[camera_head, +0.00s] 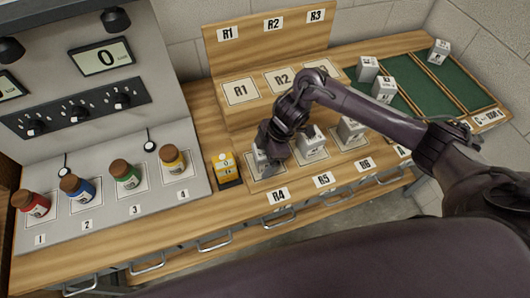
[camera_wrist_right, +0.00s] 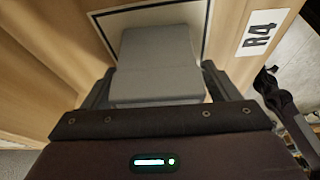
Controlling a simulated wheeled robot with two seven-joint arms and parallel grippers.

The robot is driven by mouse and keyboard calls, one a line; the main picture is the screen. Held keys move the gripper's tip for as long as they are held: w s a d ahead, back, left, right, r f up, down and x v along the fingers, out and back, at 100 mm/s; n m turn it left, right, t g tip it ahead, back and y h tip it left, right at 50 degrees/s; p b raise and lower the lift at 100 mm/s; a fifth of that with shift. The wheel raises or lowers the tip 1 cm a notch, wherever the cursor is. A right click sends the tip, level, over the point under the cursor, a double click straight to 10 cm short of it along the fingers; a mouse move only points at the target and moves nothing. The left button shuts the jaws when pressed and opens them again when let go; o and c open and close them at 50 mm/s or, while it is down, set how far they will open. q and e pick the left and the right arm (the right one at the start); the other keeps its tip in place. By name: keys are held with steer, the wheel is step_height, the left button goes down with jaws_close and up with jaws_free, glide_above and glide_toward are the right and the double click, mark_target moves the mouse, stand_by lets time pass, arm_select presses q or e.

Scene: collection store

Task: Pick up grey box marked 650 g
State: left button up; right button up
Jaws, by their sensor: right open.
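A grey box (camera_head: 260,161) stands on the R4 pad at the front of the wooden bench, partly hidden by my right gripper (camera_head: 272,148). In the right wrist view the same grey box (camera_wrist_right: 156,60) is between the two open fingers of the right gripper (camera_wrist_right: 158,88), with a small gap at each side. No mark can be read on its visible faces. Similar boxes stand on R5 (camera_head: 310,142) and R6 (camera_head: 350,131); their weights are too small to read. My left gripper is not in view.
A raised wooden step (camera_head: 240,115) with empty pads R1 to R3 is behind R4.

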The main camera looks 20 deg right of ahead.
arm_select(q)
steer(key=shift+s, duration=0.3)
arm_select(e)
steer(key=c, duration=1.4)
steer(key=shift+w+r, duration=0.1)
steer(key=shift+r, duration=0.05)
